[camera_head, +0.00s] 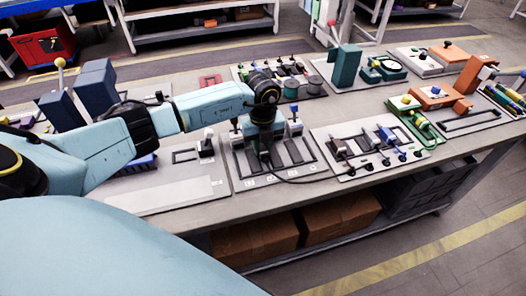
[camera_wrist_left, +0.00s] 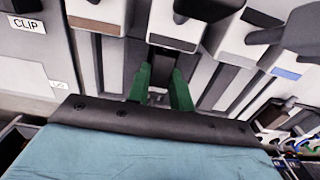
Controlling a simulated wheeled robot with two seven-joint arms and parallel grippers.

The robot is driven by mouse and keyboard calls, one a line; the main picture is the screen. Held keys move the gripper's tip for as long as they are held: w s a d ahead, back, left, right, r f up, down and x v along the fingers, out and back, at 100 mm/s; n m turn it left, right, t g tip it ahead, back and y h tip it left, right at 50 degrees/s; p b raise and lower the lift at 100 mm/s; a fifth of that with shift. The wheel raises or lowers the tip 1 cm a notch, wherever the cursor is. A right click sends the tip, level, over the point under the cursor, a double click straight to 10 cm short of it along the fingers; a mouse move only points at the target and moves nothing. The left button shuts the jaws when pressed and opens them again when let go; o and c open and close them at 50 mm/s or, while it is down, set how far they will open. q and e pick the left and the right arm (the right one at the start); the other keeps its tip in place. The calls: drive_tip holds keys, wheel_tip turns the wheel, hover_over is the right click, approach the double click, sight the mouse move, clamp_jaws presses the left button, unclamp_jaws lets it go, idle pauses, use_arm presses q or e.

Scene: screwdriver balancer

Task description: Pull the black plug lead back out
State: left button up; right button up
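My left gripper (camera_head: 264,150) points down over a grey panel with dark slots (camera_head: 241,173) near the table's front. In the left wrist view its two green fingers (camera_wrist_left: 161,72) stand apart, with a dark strip visible between them. I see nothing clearly clamped there. A thin black lead (camera_head: 305,182) comes out from below the gripper and curves right across the panel's front edge. Its plug end is hidden or too small to make out. My right gripper is not in view.
A white panel with levers (camera_head: 375,145) stands right of the slotted panel, and a flat pale panel (camera_head: 178,195) lies to its left. Blue blocks (camera_head: 97,86) stand at the back left. Cardboard boxes (camera_head: 340,217) are on the shelf below the table (camera_head: 215,213).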

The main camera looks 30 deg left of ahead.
use_arm(q)
clamp_jaws()
drive_tip(key=shift+s+d, duration=0.1)
drive_tip(key=shift+s+d+p, duration=0.3)
drive_tip(key=shift+d+p, duration=0.05)
drive_tip(key=shift+p, duration=0.2)
drive_tip(key=shift+s+d+p, duration=0.45)
drive_tip(key=shift+d, duration=0.1)
drive_tip(key=o, duration=0.5)
unclamp_jaws()
drive_tip(key=shift+o, duration=0.2)
